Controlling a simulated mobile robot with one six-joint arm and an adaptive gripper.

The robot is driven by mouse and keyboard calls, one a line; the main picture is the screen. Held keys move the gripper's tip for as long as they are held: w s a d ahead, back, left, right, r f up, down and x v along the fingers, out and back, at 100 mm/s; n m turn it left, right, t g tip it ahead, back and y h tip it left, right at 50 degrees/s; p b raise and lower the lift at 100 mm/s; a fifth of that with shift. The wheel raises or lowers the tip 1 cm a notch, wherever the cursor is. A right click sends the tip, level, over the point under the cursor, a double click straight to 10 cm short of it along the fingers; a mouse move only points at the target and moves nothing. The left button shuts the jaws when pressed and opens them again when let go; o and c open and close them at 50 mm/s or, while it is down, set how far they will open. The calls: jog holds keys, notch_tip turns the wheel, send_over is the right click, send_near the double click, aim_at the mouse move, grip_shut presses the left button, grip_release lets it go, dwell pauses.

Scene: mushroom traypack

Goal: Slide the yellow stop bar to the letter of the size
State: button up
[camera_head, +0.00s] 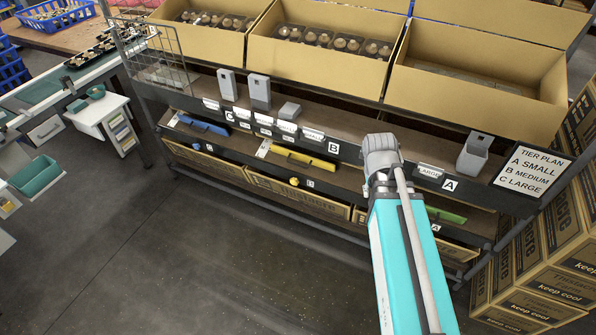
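A yellow bar (304,158) lies on the lower shelf, just below the letter B plate (334,148). I cannot tell whether this bar is the stop bar. The letter C plate (230,115) is to its left and the letter A plate (450,185) to its right. The "LARGE" label (430,170) sits beside the A. A sign (532,172) at right reads "TIER PLAN, A small, B medium, C large". My arm reaches up from the bottom to the rack, right of the yellow bar. My gripper cannot be made out.
A blue bar (203,125) and a green bar (446,215) lie on the same lower shelf. Grey holders (259,92) stand on the shelf above. Cardboard boxes (480,88) line the top. Stacked cartons (550,265) stand at right. The floor (190,260) in front is clear.

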jog(key=w+a+f+n+t+h+b, duration=0.3)
jog(key=w+f+b, duration=0.7)
jog(key=f+b, duration=0.15)
jog(key=n+t+b, duration=1)
jog(key=t+b, duration=0.1)
jog(key=b, duration=2.2)
send_near(298, 165)
jog(key=s+a, duration=0.2)
jog(key=s, duration=0.1)
jog(key=shift+r+h, duration=0.2)
jog(key=shift+h, duration=0.2)
jog(key=shift+w+d, duration=0.1)
jog(key=shift+w, duration=0.05)
jog(key=b+x, duration=0.1)
jog(key=x, duration=0.5)
jog(key=b+x, duration=0.1)
jog(key=x, duration=0.6)
jog(key=shift+w+d+f+b, duration=0.1)
jog(key=shift+w+f+b, duration=0.1)
jog(key=shift+f+b, duration=0.1)
